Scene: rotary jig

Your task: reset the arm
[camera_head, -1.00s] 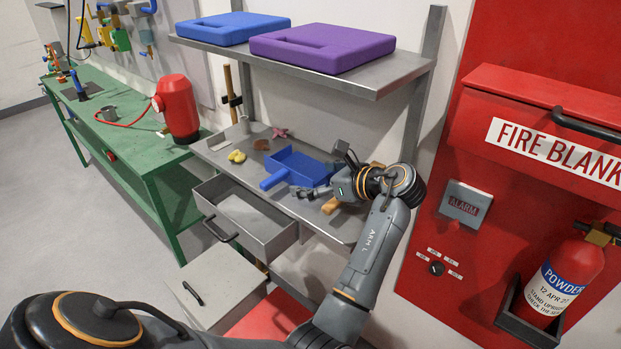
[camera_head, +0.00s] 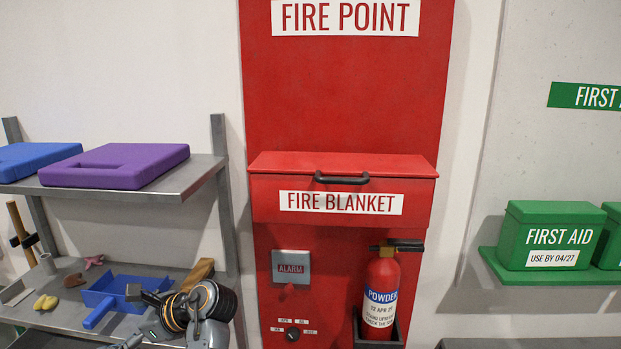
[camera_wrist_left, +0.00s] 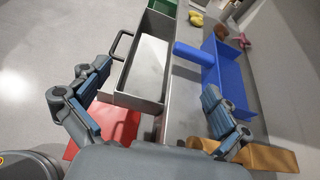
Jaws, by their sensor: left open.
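My left arm reaches in at the lower left of the head view, with its wrist joint (camera_head: 200,305) beside the workbench shelf. My left gripper (camera_wrist_left: 157,82) is open in the left wrist view, its two fingers wide apart with nothing between them. It is above an open grey drawer (camera_wrist_left: 127,76) and a blue dustpan-like tray (camera_wrist_left: 224,70). My right arm and gripper are not in view.
A brown block (camera_wrist_left: 255,157) lies close to one finger. The red fire point (camera_head: 345,100) with an extinguisher (camera_head: 381,295) stands to the right.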

